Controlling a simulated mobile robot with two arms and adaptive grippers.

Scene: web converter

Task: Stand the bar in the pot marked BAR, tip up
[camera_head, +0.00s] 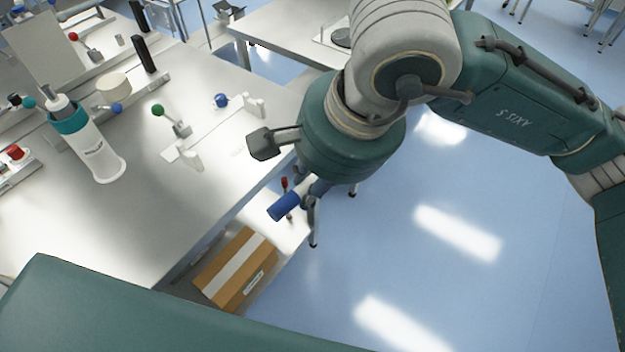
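My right arm comes in from the right, and its gripper (308,212) points down past the table's edge. A blue cylindrical piece (283,206) sticks out to the left from between its dark fingers, lying at a slant. It looks like an end of the bar and appears held clear of any surface; its other end is hidden by the wrist. A white pot-like cylinder (100,158) with a teal band stands on the table at left, grey parts showing at its top. Its small lettering is unreadable, so I cannot tell whether it is marked BAR. My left gripper is out of view.
The pale table (150,215) carries a white bracket (195,155) with a green knob and a blue knob, plus black posts behind. A cardboard box (222,258) sits low beside the table. Blue floor lies open at right.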

